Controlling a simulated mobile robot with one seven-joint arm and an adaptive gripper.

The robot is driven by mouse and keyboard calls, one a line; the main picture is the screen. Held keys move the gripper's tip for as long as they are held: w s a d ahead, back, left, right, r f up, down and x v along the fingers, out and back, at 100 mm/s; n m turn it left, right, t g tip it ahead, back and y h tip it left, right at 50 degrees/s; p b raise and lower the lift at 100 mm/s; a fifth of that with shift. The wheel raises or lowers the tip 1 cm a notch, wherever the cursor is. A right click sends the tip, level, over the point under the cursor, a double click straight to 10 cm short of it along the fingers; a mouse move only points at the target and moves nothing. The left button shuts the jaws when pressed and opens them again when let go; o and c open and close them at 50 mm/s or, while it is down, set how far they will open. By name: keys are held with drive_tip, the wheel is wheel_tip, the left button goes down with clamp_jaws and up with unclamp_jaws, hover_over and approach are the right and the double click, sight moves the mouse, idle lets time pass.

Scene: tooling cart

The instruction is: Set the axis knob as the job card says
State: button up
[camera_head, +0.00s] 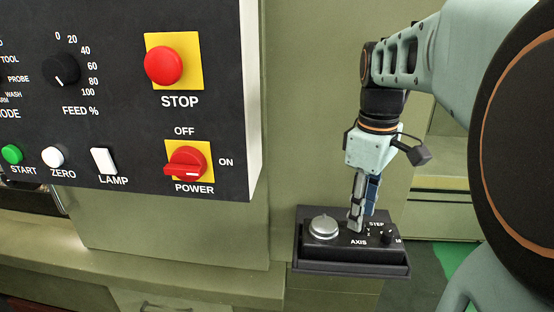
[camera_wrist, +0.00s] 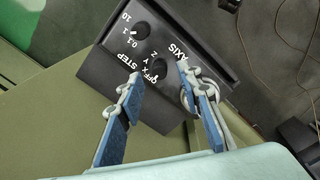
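A black pendant box (camera_head: 350,254) has a silver handwheel (camera_head: 323,227), a STEP knob (camera_head: 388,237) and an AXIS label. The box also shows in the wrist view (camera_wrist: 108,72), where the dark axis knob (camera_wrist: 160,69) sits by the marks OFF, X, Y, Z. Its pointer setting is too small to tell. My gripper (camera_head: 356,226) points down over the box; in the wrist view its blue-padded fingers (camera_wrist: 157,80) are apart, one on either side of the axis knob. Contact cannot be told. In the head view the fingers hide the axis knob. No job card is readable.
A control panel (camera_head: 120,125) stands at the left with a red STOP button (camera_head: 164,65), a red POWER switch (camera_head: 186,163) and a FEED knob (camera_head: 61,69). Cables lie on the floor in the wrist view.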

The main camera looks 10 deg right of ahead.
drive_tip(key=shift+f, duration=1.15)
clamp_jaws()
